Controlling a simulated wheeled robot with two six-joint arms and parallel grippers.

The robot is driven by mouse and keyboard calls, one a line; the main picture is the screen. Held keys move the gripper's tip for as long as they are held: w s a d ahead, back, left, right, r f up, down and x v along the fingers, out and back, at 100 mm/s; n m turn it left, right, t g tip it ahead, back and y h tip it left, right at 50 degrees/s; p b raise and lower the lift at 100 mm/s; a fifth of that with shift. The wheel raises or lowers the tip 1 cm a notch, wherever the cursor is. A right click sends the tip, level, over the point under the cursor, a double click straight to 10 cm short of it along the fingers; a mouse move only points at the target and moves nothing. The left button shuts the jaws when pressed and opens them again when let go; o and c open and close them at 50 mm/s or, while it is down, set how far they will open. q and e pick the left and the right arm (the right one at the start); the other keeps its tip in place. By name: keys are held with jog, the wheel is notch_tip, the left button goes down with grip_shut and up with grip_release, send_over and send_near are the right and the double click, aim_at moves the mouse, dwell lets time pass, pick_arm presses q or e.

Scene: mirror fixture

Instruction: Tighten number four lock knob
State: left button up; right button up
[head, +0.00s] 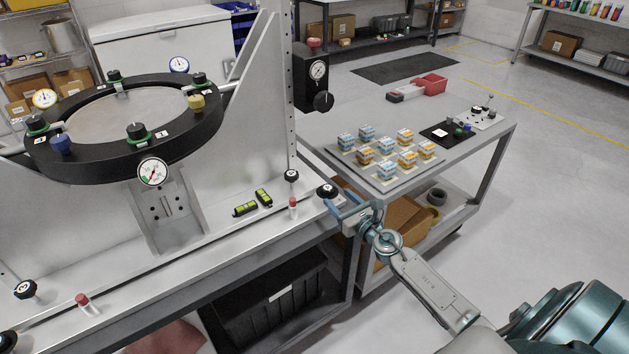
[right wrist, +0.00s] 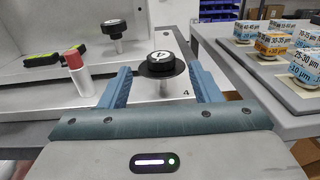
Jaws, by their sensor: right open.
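The number four lock knob (head: 327,190) is a black round knob with a white cap at the right front corner of the grey fixture base. In the right wrist view the knob (right wrist: 160,65) shows a 4 on its cap, upside down, and a small 4 is printed on the plate beside its stem. My right gripper (head: 345,202) is open, its blue fingers on either side of the knob at about the tips. In the right wrist view a gap shows between the knob and each finger of the gripper (right wrist: 160,72). My left gripper is not in view.
Another black knob (head: 291,175) and a red-capped pin (head: 293,207) stand close by on the base. A green-yellow level (head: 253,202) lies left of them. The mirror ring (head: 100,150) is at left. A cart (head: 480,140) with small boxes stands to the right.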

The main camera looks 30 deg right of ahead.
jog(key=w, duration=0.9)
jog(key=shift+a+f, duration=0.1)
jog(key=c, duration=1)
